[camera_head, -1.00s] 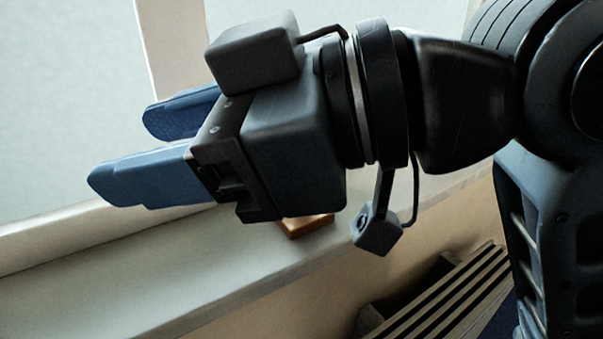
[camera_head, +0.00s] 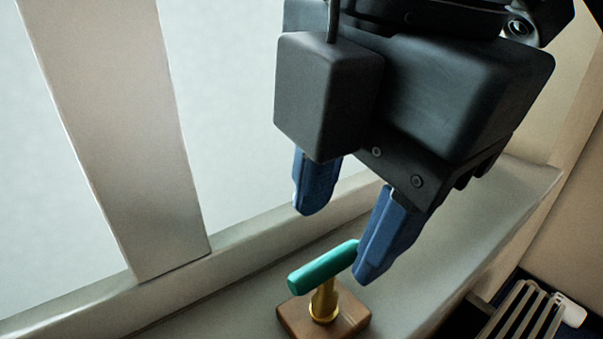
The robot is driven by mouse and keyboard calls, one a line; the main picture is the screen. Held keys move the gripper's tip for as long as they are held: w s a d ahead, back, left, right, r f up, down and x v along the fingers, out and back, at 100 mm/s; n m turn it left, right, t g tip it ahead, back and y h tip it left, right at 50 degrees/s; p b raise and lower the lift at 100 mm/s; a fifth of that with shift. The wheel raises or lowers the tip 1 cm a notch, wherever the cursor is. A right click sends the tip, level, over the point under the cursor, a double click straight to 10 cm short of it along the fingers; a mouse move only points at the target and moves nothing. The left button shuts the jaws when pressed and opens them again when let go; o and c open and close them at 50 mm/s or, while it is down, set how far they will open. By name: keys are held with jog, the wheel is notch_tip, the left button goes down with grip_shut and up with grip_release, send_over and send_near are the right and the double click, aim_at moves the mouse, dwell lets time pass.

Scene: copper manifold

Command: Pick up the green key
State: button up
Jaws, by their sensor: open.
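The green key (camera_head: 322,266) is a rounded teal bar lying across the top of a brass stem (camera_head: 323,301). The stem stands upright on a brown wooden block (camera_head: 345,319) on the window sill. My gripper (camera_head: 336,243) is open and points down, with its two blue fingers apart. The fingertips are just above the green key and close to it. The right finger covers or nearly meets the key's right end; I cannot tell if they touch. Nothing is between the fingers that I can see.
The pale sill (camera_head: 249,303) runs along the window, bare around the block. A white window post (camera_head: 118,130) rises at the left. A slatted radiator (camera_head: 520,318) and a small white item (camera_head: 571,312) are below the sill at lower right.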

aim_at(327, 262)
jog(key=f, duration=0.2)
jog(key=w+f, duration=0.1)
jog(key=f, duration=0.1)
jog(key=a+f, duration=0.1)
jog(key=f, duration=0.2)
jog(key=shift+w+f, duration=0.1)
jog(key=shift+w, duration=0.25)
jog(key=shift+c, duration=0.2)
grip_shut()
